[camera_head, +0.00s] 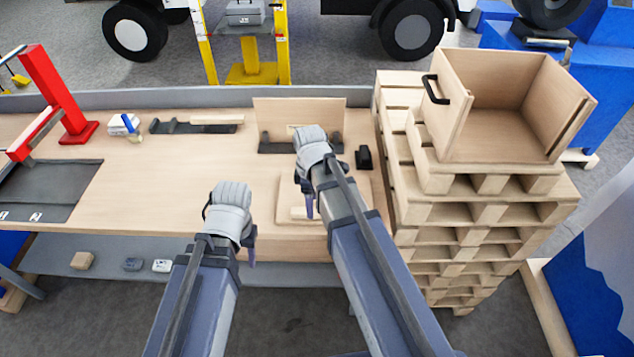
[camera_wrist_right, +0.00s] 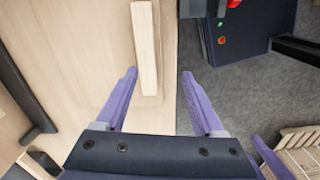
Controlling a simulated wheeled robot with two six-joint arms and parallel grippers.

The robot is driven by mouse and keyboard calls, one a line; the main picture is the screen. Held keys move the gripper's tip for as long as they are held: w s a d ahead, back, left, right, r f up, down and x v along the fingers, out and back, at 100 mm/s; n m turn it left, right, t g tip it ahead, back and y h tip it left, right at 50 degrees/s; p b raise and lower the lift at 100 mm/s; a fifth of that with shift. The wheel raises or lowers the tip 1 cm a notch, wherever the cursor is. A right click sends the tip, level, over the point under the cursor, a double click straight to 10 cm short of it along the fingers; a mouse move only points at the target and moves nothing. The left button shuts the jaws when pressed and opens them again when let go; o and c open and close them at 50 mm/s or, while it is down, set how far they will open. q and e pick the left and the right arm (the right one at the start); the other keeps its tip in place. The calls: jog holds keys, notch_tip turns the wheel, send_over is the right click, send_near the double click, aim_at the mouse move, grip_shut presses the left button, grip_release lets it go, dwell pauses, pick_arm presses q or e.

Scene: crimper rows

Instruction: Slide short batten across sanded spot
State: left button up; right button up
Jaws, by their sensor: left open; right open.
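A short pale batten (camera_head: 303,212) lies on a pale wooden board (camera_head: 284,214) near the bench's front edge. In the right wrist view the batten (camera_wrist_right: 145,47) lies lengthwise ahead of my right gripper (camera_wrist_right: 159,73), nearer its left finger. That gripper is open and empty, with its purple fingers apart. In the head view my right gripper (camera_head: 309,205) is over the board and partly hides it and the batten. My left gripper (camera_head: 250,252) is open at the bench's front edge, left of the board, holding nothing visible. I cannot make out a sanded spot.
A dark rack with an upright panel (camera_head: 280,112) stands behind the board, with a small black block (camera_head: 364,157) beside it. Stacked pallets (camera_head: 465,215) carrying an open wooden box (camera_head: 500,130) bound the right side. A longer strip (camera_head: 217,119) lies at the back. The bench's middle is clear.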

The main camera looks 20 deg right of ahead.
jog(key=shift+w+d+r+n+p, duration=0.15)
jog(key=shift+w+d+r+n, duration=0.15)
jog(key=shift+w+d+n, duration=0.15)
jog(key=shift+w+d+r+n+p, duration=0.15)
jog(key=shift+w+d+r+n, duration=0.2)
jog(key=shift+w+d, duration=0.15)
notch_tip(320, 180, down, 8)
jog(key=b, duration=0.8)
jog(key=shift+s, duration=0.1)
grip_shut()
jog(key=shift+w+d, duration=0.55)
jog(key=shift+w, duration=1.4)
jog(key=shift+w+d, duration=0.6)
jog(key=shift+w, duration=1.3)
jog(key=shift+w+d, duration=0.55)
jog(key=shift+w, duration=1.4)
